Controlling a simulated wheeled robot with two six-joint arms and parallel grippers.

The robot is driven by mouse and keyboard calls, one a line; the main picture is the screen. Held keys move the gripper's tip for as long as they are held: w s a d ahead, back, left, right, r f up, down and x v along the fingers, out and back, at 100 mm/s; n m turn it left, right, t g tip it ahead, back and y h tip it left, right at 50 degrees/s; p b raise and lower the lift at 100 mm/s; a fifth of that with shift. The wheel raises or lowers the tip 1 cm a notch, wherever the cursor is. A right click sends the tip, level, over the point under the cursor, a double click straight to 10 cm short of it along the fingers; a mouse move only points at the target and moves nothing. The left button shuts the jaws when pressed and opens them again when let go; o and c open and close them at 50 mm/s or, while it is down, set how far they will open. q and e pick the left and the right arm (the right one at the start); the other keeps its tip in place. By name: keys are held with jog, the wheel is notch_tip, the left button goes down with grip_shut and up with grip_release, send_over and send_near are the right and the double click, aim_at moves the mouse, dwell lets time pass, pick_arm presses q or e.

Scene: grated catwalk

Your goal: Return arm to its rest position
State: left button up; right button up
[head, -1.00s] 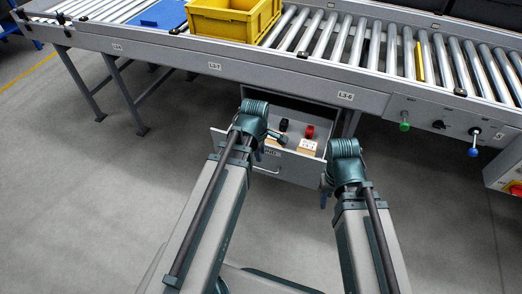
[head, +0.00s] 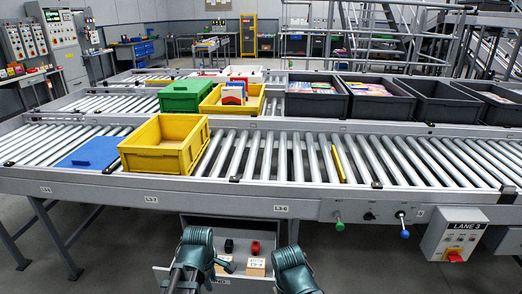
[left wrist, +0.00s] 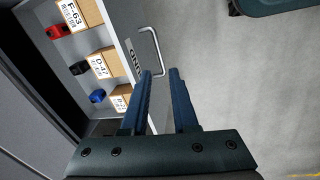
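My left arm (head: 192,262) reaches up from the bottom of the head view to the open drawer (head: 171,279) under the conveyor. In the left wrist view my left gripper (left wrist: 160,72) is open, with a clear gap between its two blue fingers. Its tips are close to the drawer's metal handle (left wrist: 153,42); I cannot tell if they touch it. Nothing is gripped. My right arm (head: 292,270) is just right of the drawer in the head view. Its fingers are hidden.
The drawer holds labelled boxes (left wrist: 104,64), a red item (left wrist: 57,31) and dark items. The roller conveyor (head: 270,165) above carries a yellow bin (head: 158,163) and a blue lid (head: 88,153). Knobs and the lane 3 control box (head: 455,233) hang at the right.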

pick_arm(q)
jog(key=s+d+r+m+p, duration=0.3)
jog(key=d+r+m+p, duration=0.1)
jog(key=r+m+p, duration=0.1)
jog(key=s+d+r+m+g+p, duration=0.1)
jog(key=s+d+r+m+p, duration=0.2)
jog(key=r+m+p, duration=0.3)
jog(key=s+d+r+m+g+y+p, duration=0.1)
jog(key=s+d+r+m+p, duration=0.2)
jog(key=d+r+m+p, duration=0.2)
notch_tip(320, 180, up, 3)
jog(key=m+p, duration=0.1)
jog(key=m, duration=0.2)
jog(key=shift+d+m, duration=0.15)
jog(key=shift+m, duration=0.15)
jog(key=shift+s, duration=0.1)
